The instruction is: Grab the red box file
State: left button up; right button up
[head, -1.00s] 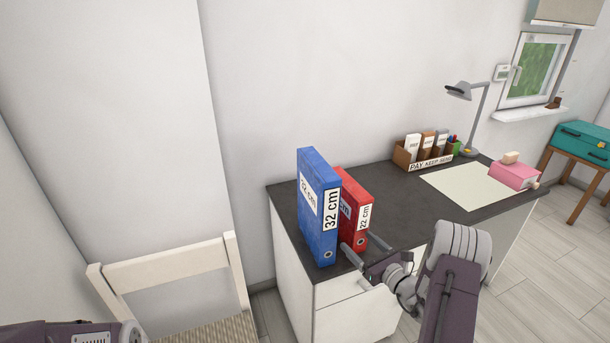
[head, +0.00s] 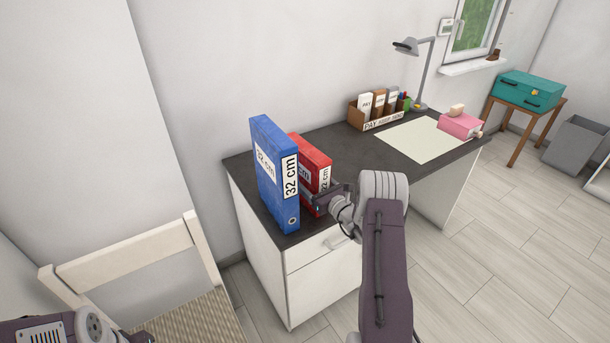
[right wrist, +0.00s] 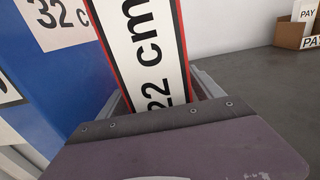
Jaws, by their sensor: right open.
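The red box file (head: 314,160) stands upright on the dark desk top, with a white "22 cm" label on its spine. A taller blue box file (head: 270,170), labelled "32 cm", stands close to its left. My right gripper (head: 318,201) is open at the lower spine of the red file. In the right wrist view the red file's spine (right wrist: 148,50) lies between the two fingers, one on each side. Whether the fingers touch it cannot be told. My left gripper is not in view; only part of my left arm shows at the bottom left.
The desk (head: 355,150) carries a wooden letter holder (head: 365,117), a lamp (head: 425,75), a pale mat (head: 420,140) and a pink box (head: 460,125). A white chair (head: 130,255) stands at the left.

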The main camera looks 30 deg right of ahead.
jog(key=shift+w+a+f, duration=0.1)
jog(key=shift+w, duration=0.6)
grip_shut()
jog(key=shift+r, duration=0.5)
jog(key=s+d+r+p, duration=0.1)
jog(key=s+d+r, duration=0.5)
jog(key=s+r, duration=0.4)
jog(key=shift+d, duration=0.2)
